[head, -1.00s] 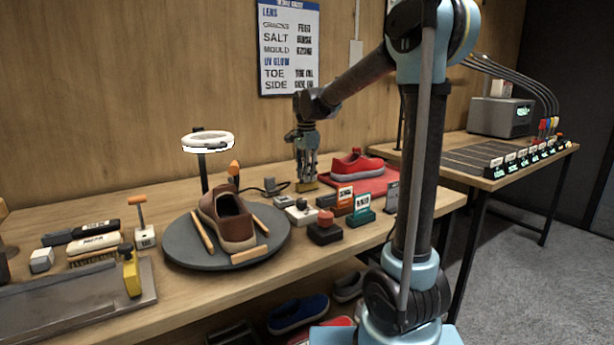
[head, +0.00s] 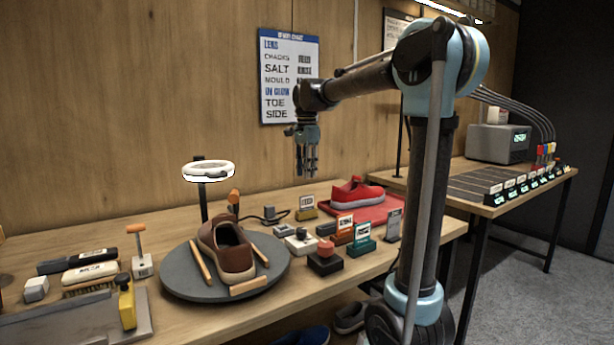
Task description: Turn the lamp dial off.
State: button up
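The ring lamp (head: 208,171) stands on a dark post behind the round turntable (head: 180,278), and its ring looks bright white. I cannot tell for sure which of these controls is the lamp dial, nor read any setting. My gripper (head: 307,174) hangs fingers down in the air above the back of the bench, clear of everything. Its fingers look parted, with nothing between them.
A brown shoe (head: 228,250) is on the turntable. A black box with a red button (head: 325,258), small tagged blocks and a red shoe (head: 357,194) on a red mat crowd the bench to the right. A yellow-brown tagged block (head: 306,207) stands below my gripper.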

aim_at(301, 232)
jog(key=k, duration=1)
